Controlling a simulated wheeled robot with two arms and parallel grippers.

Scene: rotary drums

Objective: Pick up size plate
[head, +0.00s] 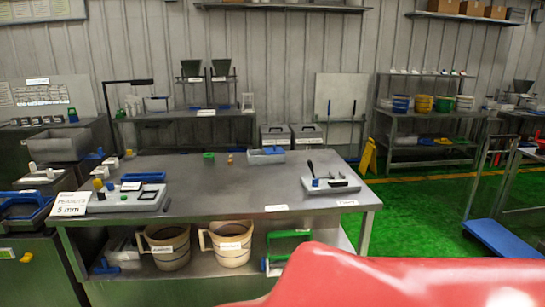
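A white card (71,204) reading "5 mm", with a smaller word above it, stands at the left front of the metal table (220,195). I cannot tell which item is the size plate; this card is the only thing with a readable size. Neither of my grippers is in view, so nothing is seen held.
A grey device with a black lever (331,183) sits at the table's right. A blue-and-grey tray (266,155) lies at the back edge. Two beige jugs (231,243) stand on the lower shelf. The table's middle is clear.

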